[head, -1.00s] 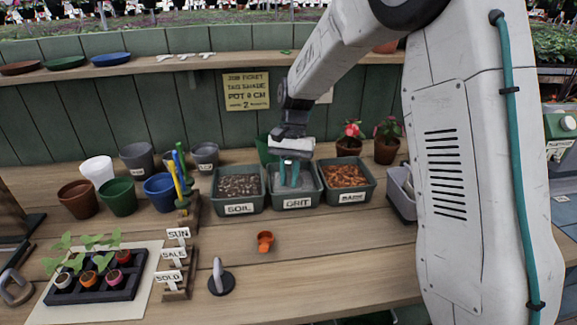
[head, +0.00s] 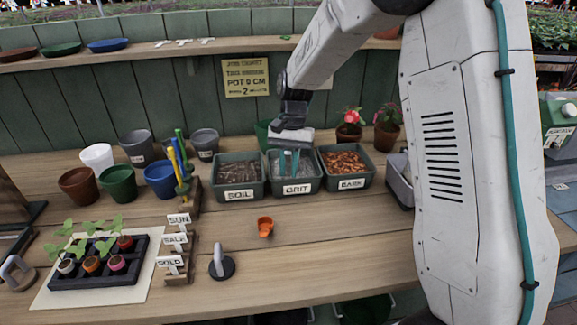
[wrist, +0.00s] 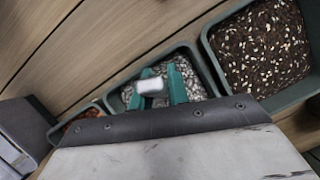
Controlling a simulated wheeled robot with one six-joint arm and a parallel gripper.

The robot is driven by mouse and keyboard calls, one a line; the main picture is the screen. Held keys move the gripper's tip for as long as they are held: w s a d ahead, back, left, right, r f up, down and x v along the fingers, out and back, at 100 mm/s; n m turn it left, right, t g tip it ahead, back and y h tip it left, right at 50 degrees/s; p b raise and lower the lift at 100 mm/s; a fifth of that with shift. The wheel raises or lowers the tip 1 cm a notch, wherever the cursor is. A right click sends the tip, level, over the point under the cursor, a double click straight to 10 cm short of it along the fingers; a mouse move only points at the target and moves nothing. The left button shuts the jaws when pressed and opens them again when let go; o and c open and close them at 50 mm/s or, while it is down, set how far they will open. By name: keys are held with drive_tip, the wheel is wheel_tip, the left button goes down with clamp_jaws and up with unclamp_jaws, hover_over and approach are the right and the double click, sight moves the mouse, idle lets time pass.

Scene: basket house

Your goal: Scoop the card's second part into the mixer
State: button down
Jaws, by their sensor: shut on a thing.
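The grit bin (head: 296,184), a green tub labelled GRIT, stands between the soil bin (head: 238,187) and the bark bin (head: 350,180). My gripper (head: 288,171) points down into the grit bin. In the wrist view its teal fingers (wrist: 158,88) are over the grey grit, shut on a small white piece (wrist: 151,86). I cannot tell what this piece belongs to; anything below it is hidden. The yellow job card (head: 246,77) hangs on the green wall; only part of it is legible, including "POT 9 CM" and "2". I cannot identify a mixer for sure.
A small orange cup-like thing (head: 265,227) and a grey upright handle on a round base (head: 220,263) stand in front of the bins. Pots and a seedling tray (head: 100,275) are at left. Flowering pots and a grey tub (head: 397,180) are at right, partly behind my arm.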

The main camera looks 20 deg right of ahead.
sight(287, 153)
drive_tip(key=shift+s+f, duration=0.15)
drive_tip(key=shift+f, duration=0.15)
drive_tip(key=shift+t+h, duration=0.4)
drive_tip(key=shift+t, duration=0.3)
drive_tip(key=shift+s+a+r, duration=0.1)
drive_tip(key=shift+r, duration=2.55)
drive_tip(key=shift+s+a+r, duration=0.1)
drive_tip(key=shift+r, duration=2.55)
